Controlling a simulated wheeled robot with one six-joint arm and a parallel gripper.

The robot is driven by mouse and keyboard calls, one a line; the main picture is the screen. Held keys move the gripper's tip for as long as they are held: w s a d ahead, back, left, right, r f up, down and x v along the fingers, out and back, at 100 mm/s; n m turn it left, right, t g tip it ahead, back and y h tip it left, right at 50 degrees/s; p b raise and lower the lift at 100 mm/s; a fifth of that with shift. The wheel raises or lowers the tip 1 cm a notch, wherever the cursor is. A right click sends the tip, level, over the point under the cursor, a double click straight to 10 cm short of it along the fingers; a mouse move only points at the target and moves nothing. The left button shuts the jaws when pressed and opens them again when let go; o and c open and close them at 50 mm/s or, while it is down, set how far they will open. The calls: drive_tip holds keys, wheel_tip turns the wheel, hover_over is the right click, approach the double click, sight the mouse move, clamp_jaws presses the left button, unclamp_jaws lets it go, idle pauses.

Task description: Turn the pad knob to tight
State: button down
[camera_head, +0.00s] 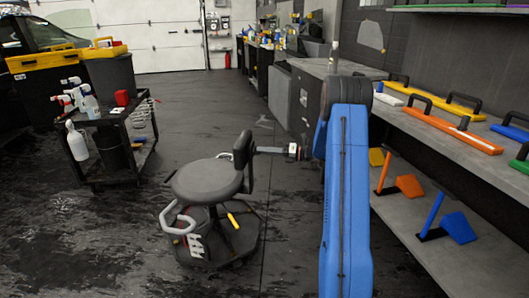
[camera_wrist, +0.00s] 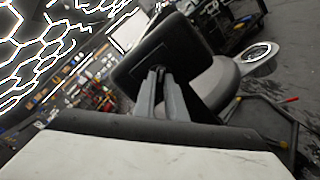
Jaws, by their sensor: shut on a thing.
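The stool has a grey round seat (camera_head: 207,181) and an upright dark back pad (camera_head: 243,150), and stands mid-floor in the head view. My gripper (camera_head: 257,150) reaches in from the right to the rear of the pad. In the wrist view the rear of the back pad (camera_wrist: 145,60) fills the upper middle, with the seat (camera_wrist: 216,84) beyond it. My gripper (camera_wrist: 161,76) has its two grey fingers together at the pad's rear, shut on the small dark pad knob (camera_wrist: 163,72). The fingertips mostly hide the knob, so its turn angle cannot be read.
A black cart (camera_head: 112,125) with spray bottles stands at the left. Shelves at the right hold an orange tool (camera_head: 450,130) and a blue block tool (camera_head: 459,227). A grey cabinet (camera_head: 305,100) stands behind. The dark floor (camera_head: 110,235) is open left of the stool.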

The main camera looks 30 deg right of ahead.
drive_tip(key=shift+m, duration=0.3)
drive_tip(key=c, duration=1.8)
unclamp_jaws()
drive_tip(key=v, duration=1.7)
drive_tip(key=shift+d, duration=0.2)
drive_tip(key=shift+s, duration=0.15)
